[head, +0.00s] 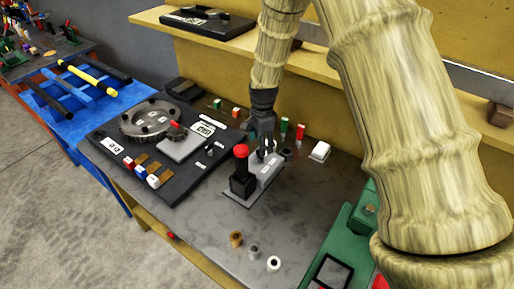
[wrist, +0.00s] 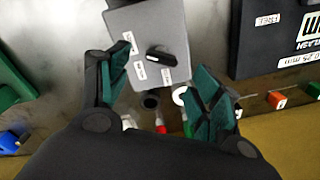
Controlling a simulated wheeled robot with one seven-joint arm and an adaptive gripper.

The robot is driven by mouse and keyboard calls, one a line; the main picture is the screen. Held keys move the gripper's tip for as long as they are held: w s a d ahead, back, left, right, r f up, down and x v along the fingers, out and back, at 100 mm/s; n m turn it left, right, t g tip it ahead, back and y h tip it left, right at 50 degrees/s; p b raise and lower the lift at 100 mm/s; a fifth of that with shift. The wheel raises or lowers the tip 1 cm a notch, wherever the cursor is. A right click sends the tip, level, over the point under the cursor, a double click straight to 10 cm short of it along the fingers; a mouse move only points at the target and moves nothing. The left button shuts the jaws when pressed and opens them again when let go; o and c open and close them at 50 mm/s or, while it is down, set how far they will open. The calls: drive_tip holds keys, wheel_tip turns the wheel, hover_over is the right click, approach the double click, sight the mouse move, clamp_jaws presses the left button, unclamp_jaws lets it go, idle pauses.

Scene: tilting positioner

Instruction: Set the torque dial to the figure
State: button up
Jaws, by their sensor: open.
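A grey box (head: 268,168) stands on the metal bench, beside a black block with a red ball on top (head: 241,152). In the wrist view the box (wrist: 178,25) carries a black pointer knob (wrist: 167,55), apparently the torque dial, with small white labels around it. The label figures are too small to read. My gripper (head: 266,146) is above the box, pointing down. In the wrist view my gripper (wrist: 163,62) is open, its two green-padded fingers on either side of the knob and apart from it. In the head view the gripper hides the knob.
A dark panel (head: 92,139) with a round gear (head: 150,119) and a white display (head: 205,129) lies to the left. A green case (head: 346,222) is at the right. Several small rings stand in front.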

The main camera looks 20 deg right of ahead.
drive_tip(key=shift+s+f, duration=0.45)
drive_tip(key=shift+s, duration=0.15)
drive_tip(key=shift+s+f, duration=0.4)
drive_tip(key=shift+s, duration=0.2)
drive_tip(key=shift+s+p, duration=0.25)
drive_tip(key=shift+p, duration=0.05)
drive_tip(key=shift+g, duration=0.4)
drive_tip(key=w+f, duration=0.5)
drive_tip(key=shift+w+a, duration=0.1)
drive_tip(key=shift+a, duration=0.05)
drive_tip(key=shift+s+r, duration=0.35)
drive_tip(key=shift+s, duration=0.1)
drive_tip(key=shift+s+r, duration=0.3)
drive_tip(key=shift+s, duration=0.25)
drive_tip(key=shift+s+r, duration=0.3)
drive_tip(key=shift+s, duration=0.2)
drive_tip(key=c, duration=1)
drive_tip(key=shift+s+d, duration=0.1)
drive_tip(key=shift+d, duration=0.1)
drive_tip(key=shift+w+a+f, duration=0.2)
drive_tip(key=shift+w+f, duration=0.2)
drive_tip(key=shift+w, duration=0.25)
